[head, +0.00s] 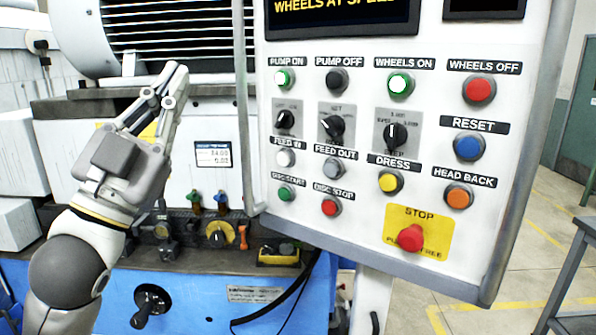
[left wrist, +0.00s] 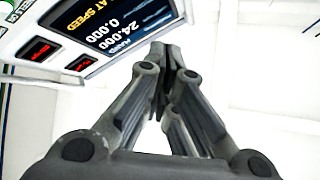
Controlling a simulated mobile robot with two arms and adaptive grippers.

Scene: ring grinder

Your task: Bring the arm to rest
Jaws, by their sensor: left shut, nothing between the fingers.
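My left gripper (head: 178,72) is raised at the left of the head view, pointing up, in front of the grinder and left of the control panel (head: 362,228). Its fingers are shut with nothing between them, and it touches no button that I can see. In the left wrist view the shut fingertips (left wrist: 172,48) point up the picture, with part of the panel's display (left wrist: 112,28) behind them at upper left. My right gripper shows in neither view.
The panel carries lit green pump-on (head: 284,78) and wheels-on (head: 400,84) buttons, and a red stop button (head: 410,238) on a yellow plate. The grinder's blue base (head: 210,300) has a black handle (head: 151,305). A grey table (head: 575,250) stands at right; floor between is clear.

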